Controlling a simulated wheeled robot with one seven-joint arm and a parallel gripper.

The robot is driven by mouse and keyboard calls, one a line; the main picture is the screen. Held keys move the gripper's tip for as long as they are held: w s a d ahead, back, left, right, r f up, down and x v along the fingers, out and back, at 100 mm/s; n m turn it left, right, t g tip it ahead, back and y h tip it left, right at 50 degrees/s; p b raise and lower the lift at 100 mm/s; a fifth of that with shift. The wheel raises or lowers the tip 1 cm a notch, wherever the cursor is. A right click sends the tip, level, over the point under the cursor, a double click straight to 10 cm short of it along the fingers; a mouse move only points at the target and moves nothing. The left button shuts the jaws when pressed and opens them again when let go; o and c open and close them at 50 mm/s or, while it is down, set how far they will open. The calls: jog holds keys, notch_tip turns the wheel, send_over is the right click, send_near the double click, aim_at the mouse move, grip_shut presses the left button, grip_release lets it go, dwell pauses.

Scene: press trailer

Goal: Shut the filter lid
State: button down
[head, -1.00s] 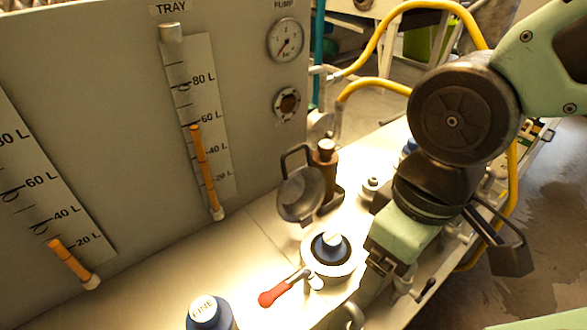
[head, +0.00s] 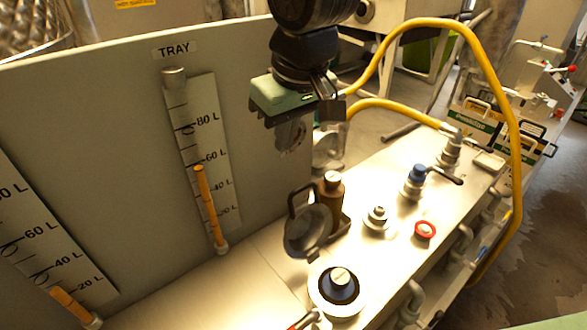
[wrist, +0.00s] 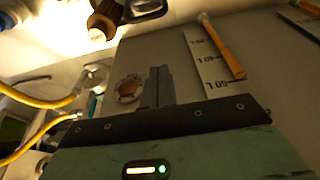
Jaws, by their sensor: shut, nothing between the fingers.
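The filter lid (head: 308,231) is a dark grey round cover with a loop handle. It stands open and tilted up on the bench behind the filter housing (head: 322,305), in front of the brown bottle. The housing is a pale ring with a dark opening, and a white-topped blue piece (head: 340,283) shows inside it. My gripper (head: 291,138) is above and behind the lid, in front of the grey panel, and apart from the lid. Its dark fingers are together and empty in the wrist view (wrist: 161,75).
The brown bottle (head: 332,192) stands close behind the lid. A red-handled lever (head: 302,321) sits at the housing's near side. A red knob (head: 425,230), a blue-capped fitting (head: 416,178) and yellow hoses (head: 510,150) lie to the right. The panel (head: 120,140) bounds the left.

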aim_at(302, 218)
jog(key=shift+s+d+f+p, duration=0.25)
jog(key=shift+f+p, duration=0.4)
jog(key=shift+f, duration=0.5)
jog(key=shift+s+d+f+p, duration=0.15)
jog(key=shift+s+f+p, duration=0.15)
jog(key=shift+f+p, duration=0.6)
jog(key=shift+s+d+f+p, duration=0.2)
jog(key=shift+s+f+p, duration=0.15)
jog(key=shift+f, duration=1)
jog(key=shift+f, duration=0.1)
